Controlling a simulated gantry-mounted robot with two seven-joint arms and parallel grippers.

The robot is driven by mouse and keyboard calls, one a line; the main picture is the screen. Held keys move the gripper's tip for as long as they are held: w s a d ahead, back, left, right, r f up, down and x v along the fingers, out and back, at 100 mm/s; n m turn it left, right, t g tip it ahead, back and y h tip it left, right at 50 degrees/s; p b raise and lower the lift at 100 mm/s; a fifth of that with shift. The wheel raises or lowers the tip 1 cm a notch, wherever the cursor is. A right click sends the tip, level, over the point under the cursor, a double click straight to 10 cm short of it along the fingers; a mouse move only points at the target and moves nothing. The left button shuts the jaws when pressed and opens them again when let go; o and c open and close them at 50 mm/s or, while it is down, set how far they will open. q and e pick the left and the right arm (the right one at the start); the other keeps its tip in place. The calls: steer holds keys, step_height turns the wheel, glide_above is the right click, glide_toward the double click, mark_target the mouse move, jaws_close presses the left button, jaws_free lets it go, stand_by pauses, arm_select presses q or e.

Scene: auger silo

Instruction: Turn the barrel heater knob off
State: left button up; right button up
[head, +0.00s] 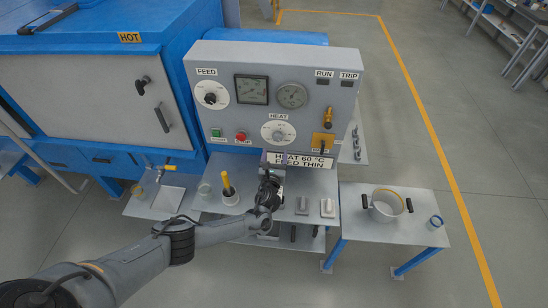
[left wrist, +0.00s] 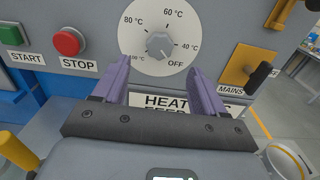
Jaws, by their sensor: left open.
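The barrel heater knob (head: 278,133) is a grey knob on a white round dial marked HEAT, low in the middle of the grey control panel (head: 345,100). In the left wrist view the knob (left wrist: 160,45) is ringed by marks for OFF, 40, 60, 80 and a higher temperature. Its pointer is small and hard to read. My left gripper (head: 270,180) is below the dial in the head view. In the left wrist view its two purple fingers (left wrist: 160,82) are open and empty, apart on either side below the knob, not touching it. My right gripper is not in view.
A placard (head: 302,160) reading HEAT 60 °C FEED THIN is under the dial. A green START button (head: 216,133), red STOP button (head: 240,136) and yellow MAINS switch (head: 323,143) flank it. A shelf below holds a cup with a yellow-handled tool (head: 229,190). A pot (head: 387,205) stands right.

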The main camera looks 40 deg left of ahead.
arm_select(q)
steer(key=shift+v, duration=1.15)
steer(key=shift+s+f, duration=0.1)
